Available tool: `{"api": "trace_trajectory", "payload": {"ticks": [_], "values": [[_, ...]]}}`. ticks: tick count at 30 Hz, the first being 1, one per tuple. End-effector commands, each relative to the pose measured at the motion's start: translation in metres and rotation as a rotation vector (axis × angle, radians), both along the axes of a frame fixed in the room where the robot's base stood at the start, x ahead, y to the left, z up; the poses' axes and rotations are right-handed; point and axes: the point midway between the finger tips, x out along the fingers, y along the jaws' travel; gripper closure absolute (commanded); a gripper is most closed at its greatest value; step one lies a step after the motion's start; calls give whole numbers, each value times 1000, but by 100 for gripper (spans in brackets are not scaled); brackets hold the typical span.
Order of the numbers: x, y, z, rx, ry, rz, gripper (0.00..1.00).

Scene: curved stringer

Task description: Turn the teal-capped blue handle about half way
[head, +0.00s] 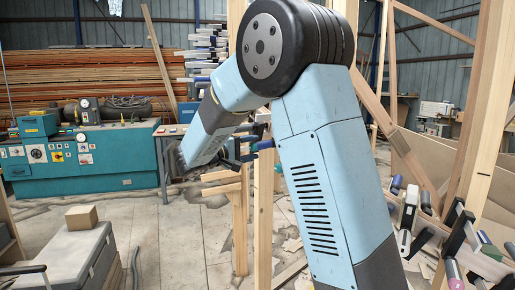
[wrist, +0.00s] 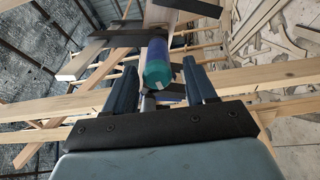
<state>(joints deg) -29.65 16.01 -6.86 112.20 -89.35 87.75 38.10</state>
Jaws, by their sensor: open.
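The blue handle (wrist: 156,49) is in the upper middle of the wrist view, with its teal cap (wrist: 158,73) facing me. My gripper (wrist: 163,72) is open, with one dark finger to the left of the teal cap and one to the right. Gaps show between the cap and both fingers. I cannot tell how deep the cap sits between them. In the head view my gripper (head: 240,152) is small and dark, left of my upper arm link. A small blue piece (head: 265,144) beside it may be the handle; my arm partly hides that area.
Wooden beams (wrist: 255,78) cross behind the handle in the wrist view. A dark clamp bar (wrist: 105,37) is near the handle's far end.

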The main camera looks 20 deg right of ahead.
Motion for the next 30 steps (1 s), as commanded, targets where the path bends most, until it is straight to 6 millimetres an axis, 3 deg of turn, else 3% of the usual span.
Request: {"api": "trace_trajectory", "payload": {"ticks": [9,15,30], "values": [[-25,59,-1,1,0,4,44],[-36,83,-1,0,1,2,44],[-42,94,-1,0,1,2,44]]}}
